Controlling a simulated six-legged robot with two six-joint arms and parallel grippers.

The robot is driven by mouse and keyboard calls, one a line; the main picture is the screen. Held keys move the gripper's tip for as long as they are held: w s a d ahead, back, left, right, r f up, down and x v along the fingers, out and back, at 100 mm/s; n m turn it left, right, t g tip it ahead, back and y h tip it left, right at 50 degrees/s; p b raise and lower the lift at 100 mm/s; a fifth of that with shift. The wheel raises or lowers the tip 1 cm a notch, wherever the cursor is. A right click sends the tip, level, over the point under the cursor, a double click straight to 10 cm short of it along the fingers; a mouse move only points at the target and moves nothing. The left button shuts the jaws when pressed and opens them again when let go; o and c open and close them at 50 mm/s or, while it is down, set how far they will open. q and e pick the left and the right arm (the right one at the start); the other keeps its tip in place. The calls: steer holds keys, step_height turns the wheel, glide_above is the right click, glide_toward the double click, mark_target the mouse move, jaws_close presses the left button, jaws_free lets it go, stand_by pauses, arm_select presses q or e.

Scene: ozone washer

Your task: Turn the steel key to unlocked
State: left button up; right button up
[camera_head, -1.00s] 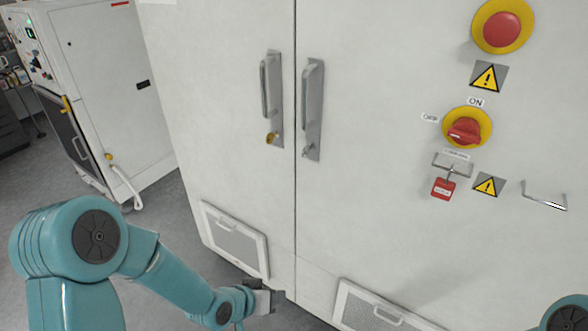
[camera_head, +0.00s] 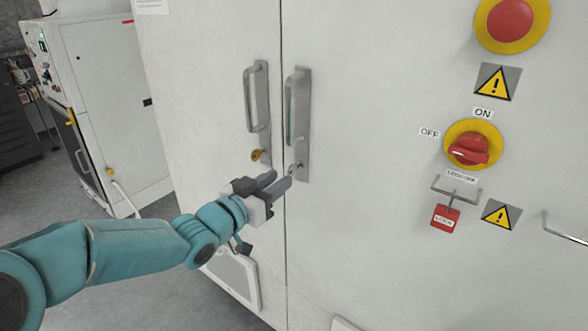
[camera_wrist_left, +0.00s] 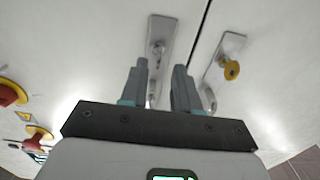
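The small steel key (camera_head: 295,168) sits in the lower part of the right door's handle plate (camera_head: 303,110). In the left wrist view the steel key (camera_wrist_left: 157,48) shows on the left-hand plate, beyond my fingertips. My left gripper (camera_head: 278,182) is in front of the doors, just below and left of the steel key in the head view. Its two fingers (camera_wrist_left: 160,72) are apart with an empty gap between them. No contact with the key can be made out. My right gripper is not seen.
A brass key (camera_head: 260,155) sits close by in the left door's handle plate (camera_head: 262,100). The door handles stick out above the keys. A red rotary switch (camera_head: 469,150), a red padlock tag (camera_head: 445,217) and an emergency button (camera_head: 510,20) are on the right.

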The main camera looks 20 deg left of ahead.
mark_target(292, 171)
arm_select(q)
steer(key=x, duration=0.6)
steer(key=shift+p, duration=0.3)
jaws_close()
